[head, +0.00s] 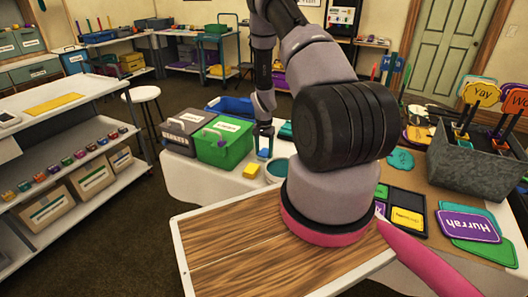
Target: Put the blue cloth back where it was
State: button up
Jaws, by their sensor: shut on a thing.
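My gripper (265,135) points down over the white-topped table, just right of the green box. It is shut on a small blue thing, which I take for the blue cloth (264,153), at its fingertips. The cloth is small in view, and I cannot tell whether it touches the table. A yellow block (251,171) lies just below it in the picture. A round teal dish (277,168) is beside it on the right, partly hidden by my arm.
A green lidded box (222,142) and a grey box (181,134) stand left of my gripper, with a blue bin (231,106) behind. A metal tub (470,155) of signs stands at right. White table (205,180) is bare at the front left.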

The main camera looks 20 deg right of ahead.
jog(key=o, duration=1.2)
jog(key=shift+f, duration=0.1)
notch_tip(320, 180, up, 12)
jog(key=shift+r, duration=0.25)
notch_tip(320, 180, up, 14)
jog(key=n+t, duration=0.1)
jog(key=t, duration=0.1)
send_over(264, 153)
jog(key=a, duration=0.4)
jog(key=s+a+r+n+t+y, duration=0.1)
jog(key=s+a+r, duration=0.15)
jog(key=r, duration=0.35)
jog(key=s+a+r, duration=0.1)
jog(key=s+r, duration=0.2)
jog(key=r, duration=0.4)
jog(key=s+a+r+n+t, duration=0.1)
jog(key=s+a+r, duration=0.1)
jog(key=s+r, duration=0.3)
jog(key=s+a+r+n+t, duration=0.1)
jog(key=s+a+r, duration=0.2)
jog(key=s, duration=0.6)
jog(key=s+a+r+n+t+y, duration=0.1)
jog(key=s+a+r+n+t, duration=0.1)
jog(key=s+r, duration=0.5)
jog(key=shift+s+a+r, duration=0.15)
jog(key=shift+a, duration=0.15)
